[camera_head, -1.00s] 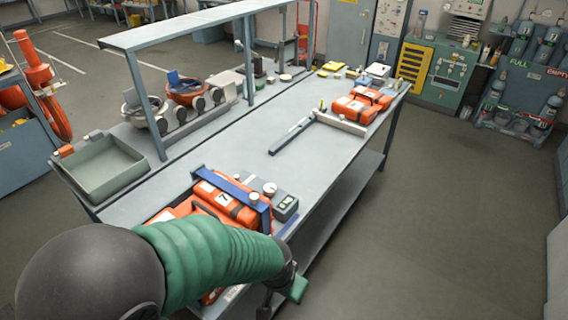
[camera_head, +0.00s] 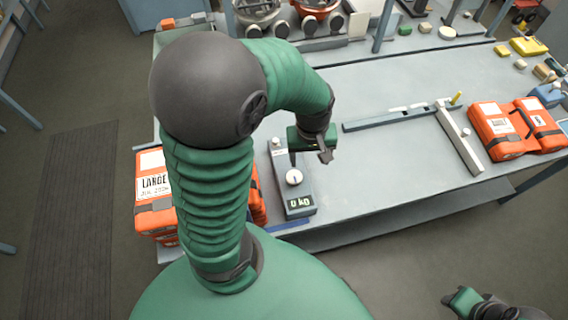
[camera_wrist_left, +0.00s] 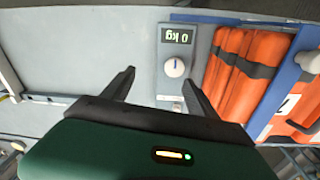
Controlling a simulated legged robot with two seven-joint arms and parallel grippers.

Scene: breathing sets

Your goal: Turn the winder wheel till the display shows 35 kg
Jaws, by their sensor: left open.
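The winder (camera_head: 281,181) is a grey box on the bench with a pale round wheel (camera_head: 294,177) on top. Its display (camera_head: 300,202) reads 0 kg. In the left wrist view the wheel (camera_wrist_left: 174,67) and the display (camera_wrist_left: 177,36) also show, with the digits upside down. My left gripper (camera_head: 308,157) is open and empty above the bench, beside the winder.
An orange pack marked LARGE (camera_head: 154,190) lies left of the winder, partly hidden by my left arm. A blue frame bar (camera_wrist_left: 285,95) crosses orange packs in the wrist view.

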